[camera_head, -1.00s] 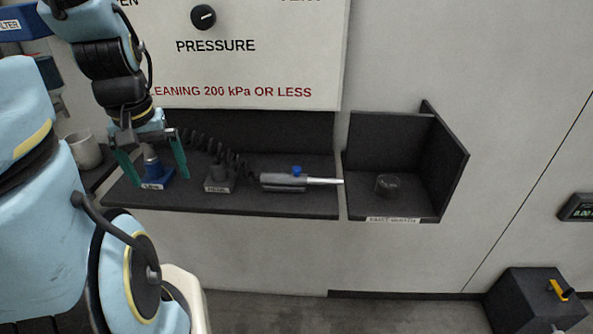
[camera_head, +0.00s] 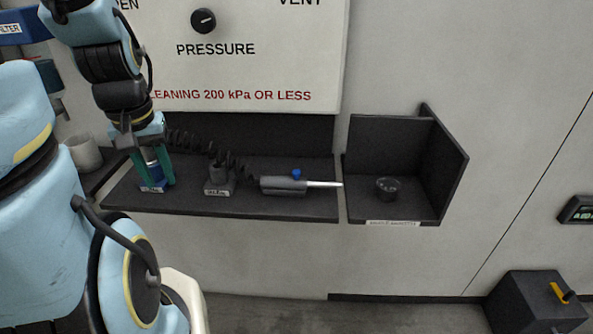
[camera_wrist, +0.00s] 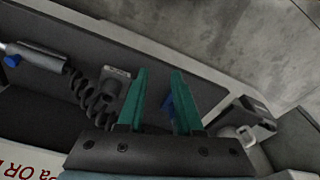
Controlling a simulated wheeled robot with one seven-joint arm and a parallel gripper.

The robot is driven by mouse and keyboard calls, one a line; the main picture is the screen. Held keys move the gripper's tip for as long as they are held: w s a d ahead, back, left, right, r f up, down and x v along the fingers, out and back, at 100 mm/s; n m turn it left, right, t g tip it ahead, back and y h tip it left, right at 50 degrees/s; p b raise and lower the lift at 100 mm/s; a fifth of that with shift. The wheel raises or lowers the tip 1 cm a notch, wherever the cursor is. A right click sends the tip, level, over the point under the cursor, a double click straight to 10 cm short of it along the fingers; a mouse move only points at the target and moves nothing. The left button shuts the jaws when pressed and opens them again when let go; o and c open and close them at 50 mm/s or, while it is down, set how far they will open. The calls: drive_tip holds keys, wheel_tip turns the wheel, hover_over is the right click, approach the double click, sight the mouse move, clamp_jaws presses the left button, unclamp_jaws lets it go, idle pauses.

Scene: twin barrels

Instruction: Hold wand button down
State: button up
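The grey wand (camera_head: 283,186) lies on the dark shelf with its blue button (camera_head: 297,174) on top and its metal tube pointing right. In the wrist view the wand (camera_wrist: 38,56) and button (camera_wrist: 12,61) are at upper left. My gripper (camera_head: 154,184) is at the shelf's left end, well left of the wand. Its green fingers point down on either side of a blue fitting (camera_head: 153,172) with a white label. In the wrist view the fingers (camera_wrist: 159,72) stand apart, with blue partly hidden by the right one. I cannot tell whether they press on the fitting.
A coiled hose (camera_head: 198,145) and a dark labelled holder (camera_head: 219,180) lie between my gripper and the wand. A side bay (camera_head: 420,205) at right holds a small round dark item (camera_head: 387,188). A mug (camera_head: 84,154) stands at left. The pressure panel (camera_head: 250,70) is above.

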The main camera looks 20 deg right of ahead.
clamp_jaws()
idle(0.9)
